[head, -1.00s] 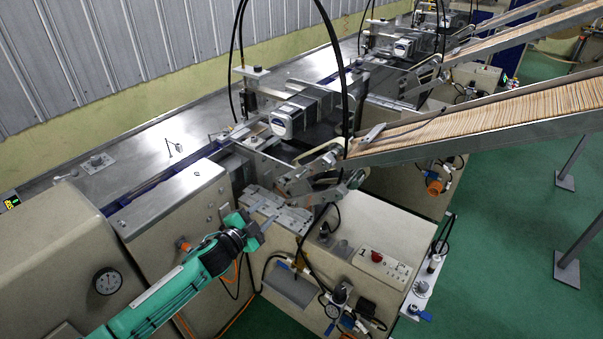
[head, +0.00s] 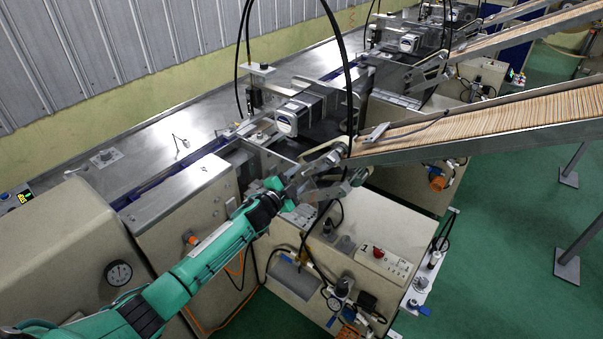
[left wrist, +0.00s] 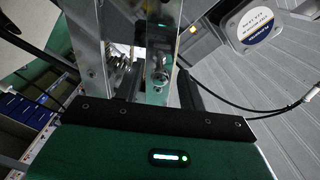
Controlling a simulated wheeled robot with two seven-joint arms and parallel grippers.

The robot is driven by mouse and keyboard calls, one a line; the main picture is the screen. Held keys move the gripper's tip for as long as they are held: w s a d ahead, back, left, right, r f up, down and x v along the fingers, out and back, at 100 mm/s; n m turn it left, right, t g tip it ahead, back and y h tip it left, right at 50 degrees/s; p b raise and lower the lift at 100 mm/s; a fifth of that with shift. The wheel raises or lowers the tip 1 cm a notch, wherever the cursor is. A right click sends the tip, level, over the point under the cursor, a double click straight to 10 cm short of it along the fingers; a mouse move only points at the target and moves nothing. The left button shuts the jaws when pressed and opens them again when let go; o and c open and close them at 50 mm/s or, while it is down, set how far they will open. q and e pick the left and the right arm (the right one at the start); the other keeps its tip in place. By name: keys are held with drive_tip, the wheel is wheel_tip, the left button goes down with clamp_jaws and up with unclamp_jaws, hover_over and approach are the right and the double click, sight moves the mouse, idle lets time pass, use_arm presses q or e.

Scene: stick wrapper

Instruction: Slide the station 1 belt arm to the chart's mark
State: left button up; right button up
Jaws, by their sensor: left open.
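I cannot tell whether the fingers touch the arm. In the left wrist view, metal plates and a small shaft with a bolt (left wrist: 158,72) stand straight ahead of my green gripper body, very close. Part of the belt arm is hidden behind the gripper. No chart or mark is readable in either view. My right gripper is out of view.
The stick-filled chute (head: 480,124) slopes up to the right. A grey motor (head: 287,122) and hanging black cables stand behind the arm. The beige cabinet (head: 345,255) with a red button lies in front.

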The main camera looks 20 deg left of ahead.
use_arm(q)
drive_tip(key=shift+x, duration=0.85)
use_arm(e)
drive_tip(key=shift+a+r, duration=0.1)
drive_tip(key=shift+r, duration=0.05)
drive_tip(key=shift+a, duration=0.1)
